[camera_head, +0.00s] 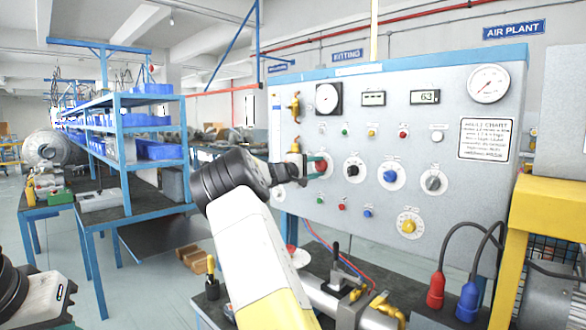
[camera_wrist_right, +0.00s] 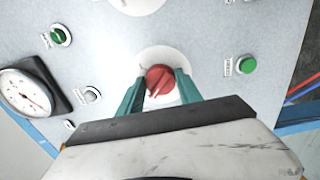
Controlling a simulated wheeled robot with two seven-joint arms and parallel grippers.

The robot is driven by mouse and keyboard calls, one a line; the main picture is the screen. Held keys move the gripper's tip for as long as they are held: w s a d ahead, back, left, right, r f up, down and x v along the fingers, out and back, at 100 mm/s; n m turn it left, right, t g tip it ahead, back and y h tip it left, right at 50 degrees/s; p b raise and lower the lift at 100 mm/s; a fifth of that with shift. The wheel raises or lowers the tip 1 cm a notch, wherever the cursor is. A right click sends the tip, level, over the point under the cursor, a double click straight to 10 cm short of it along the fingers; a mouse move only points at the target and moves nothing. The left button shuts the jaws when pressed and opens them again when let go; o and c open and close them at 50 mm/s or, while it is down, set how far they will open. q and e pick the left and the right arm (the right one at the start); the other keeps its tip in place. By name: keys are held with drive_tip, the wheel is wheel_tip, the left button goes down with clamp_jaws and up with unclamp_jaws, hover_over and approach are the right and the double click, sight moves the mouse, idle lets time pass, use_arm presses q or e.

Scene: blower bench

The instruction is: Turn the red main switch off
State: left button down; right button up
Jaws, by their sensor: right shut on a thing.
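The red main switch (camera_head: 319,167) is a red rotary knob on a pale round plate at the left of the grey panel (camera_head: 450,200). My right gripper (camera_head: 308,168) reaches it from the left and partly hides it. In the right wrist view the red knob (camera_wrist_right: 160,80) sits between the two green fingers of my right gripper (camera_wrist_right: 160,92), which is shut on it. In the head view, part of my left arm shows at the lower left, but its gripper fingers are out of sight.
Other knobs sit close by: a black one (camera_head: 353,170), a blue one (camera_head: 391,176) and a yellow one (camera_head: 409,226). Small buttons and gauges are around them. A bench with a metal cylinder and brass fittings (camera_head: 382,308) is below. Blue shelving (camera_head: 150,140) stands at the left.

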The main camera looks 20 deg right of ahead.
drive_tip(key=shift+a, duration=0.1)
drive_tip(key=o, duration=1.4)
drive_tip(key=shift+c, duration=0.2)
drive_tip(key=v, duration=0.7)
drive_tip(key=shift+a, duration=0.3)
drive_tip(key=shift+s, duration=0.1)
